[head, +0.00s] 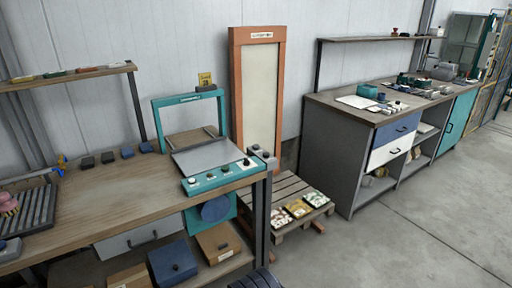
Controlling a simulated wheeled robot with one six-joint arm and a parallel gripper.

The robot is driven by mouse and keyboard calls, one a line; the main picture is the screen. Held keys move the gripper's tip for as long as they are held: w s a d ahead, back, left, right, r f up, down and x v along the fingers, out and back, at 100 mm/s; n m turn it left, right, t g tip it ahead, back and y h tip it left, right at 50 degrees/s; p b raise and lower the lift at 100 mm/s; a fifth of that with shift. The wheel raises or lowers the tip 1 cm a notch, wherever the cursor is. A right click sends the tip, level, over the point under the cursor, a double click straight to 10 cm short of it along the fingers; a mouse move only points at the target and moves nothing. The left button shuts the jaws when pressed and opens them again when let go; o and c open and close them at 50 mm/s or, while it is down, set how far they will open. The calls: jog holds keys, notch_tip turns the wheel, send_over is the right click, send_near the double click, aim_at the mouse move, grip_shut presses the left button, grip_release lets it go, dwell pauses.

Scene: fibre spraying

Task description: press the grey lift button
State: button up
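A teal machine (172,100) with an upright frame and a grey bed stands at the right end of the left wooden bench in the head view. Its teal front panel (208,180) carries several small round controls, among them a pale one (192,180) at the left and a dark-topped one (246,162) at the right. They are too small for me to tell which is the grey lift button. Small dark grey boxes (268,158) sit at the bench corner just right of the panel.
The left wooden bench (100,205) holds small dark blocks and a ribbed tray (25,212). A low pallet (290,190) with several small packs stands right of it. A grey workbench (335,140) stands farther right. The concrete floor (400,245) at the front right is clear.

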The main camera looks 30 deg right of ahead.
jog(key=shift+s+f, duration=0.1)
jog(key=shift+s, duration=0.05)
grip_shut()
dwell(1.2)
